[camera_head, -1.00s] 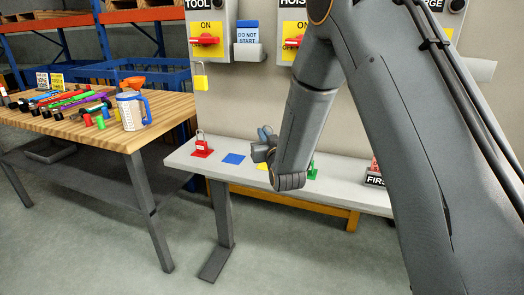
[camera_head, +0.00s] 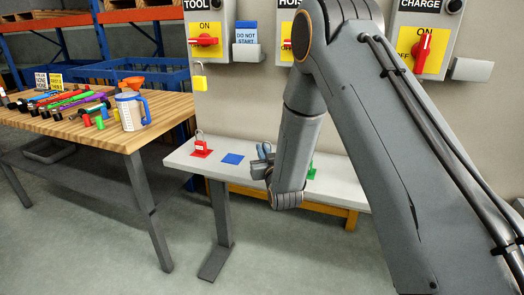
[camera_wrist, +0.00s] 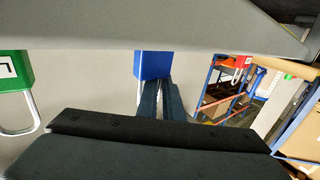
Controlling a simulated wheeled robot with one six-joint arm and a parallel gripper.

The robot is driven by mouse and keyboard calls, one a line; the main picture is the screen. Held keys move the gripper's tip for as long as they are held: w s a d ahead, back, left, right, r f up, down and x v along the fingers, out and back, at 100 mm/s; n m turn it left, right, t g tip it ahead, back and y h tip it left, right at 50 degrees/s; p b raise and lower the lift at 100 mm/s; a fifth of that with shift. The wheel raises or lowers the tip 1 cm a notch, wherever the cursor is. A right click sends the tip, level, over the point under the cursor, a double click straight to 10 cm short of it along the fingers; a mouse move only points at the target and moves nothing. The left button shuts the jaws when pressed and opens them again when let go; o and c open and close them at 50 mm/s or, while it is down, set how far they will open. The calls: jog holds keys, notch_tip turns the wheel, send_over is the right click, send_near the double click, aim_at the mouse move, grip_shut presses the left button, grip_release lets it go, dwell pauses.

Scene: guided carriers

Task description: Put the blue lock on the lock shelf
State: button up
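The blue lock (camera_wrist: 152,65) is at the fingertips of my gripper (camera_wrist: 160,98) in the wrist view, which is upside down. The fingers are close together and look shut on its shackle, which they mostly hide. In the head view my gripper (camera_head: 262,152) is over the lock shelf (camera_head: 182,155), just right of the flat blue square (camera_head: 232,158). That square is bare. The blue lock cannot be made out in the head view. Whether its base touches the shelf cannot be told.
A red lock (camera_head: 201,147) stands on the shelf left of the blue square. A green lock (camera_wrist: 14,70) is on the other side, partly behind my arm in the head view. A yellow lock (camera_head: 200,80) hangs on the panel. A wooden table (camera_head: 60,125) with tools stands left.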

jog(key=o, duration=0.3)
jog(key=shift+r, duration=0.15)
jog(key=shift+s, duration=0.25)
jog(key=b+v, duration=0.1)
jog(key=v, duration=1)
jog(key=shift+s+d, duration=0.2)
jog(key=shift+s, duration=0.1)
jog(key=shift+w+d, duration=0.1)
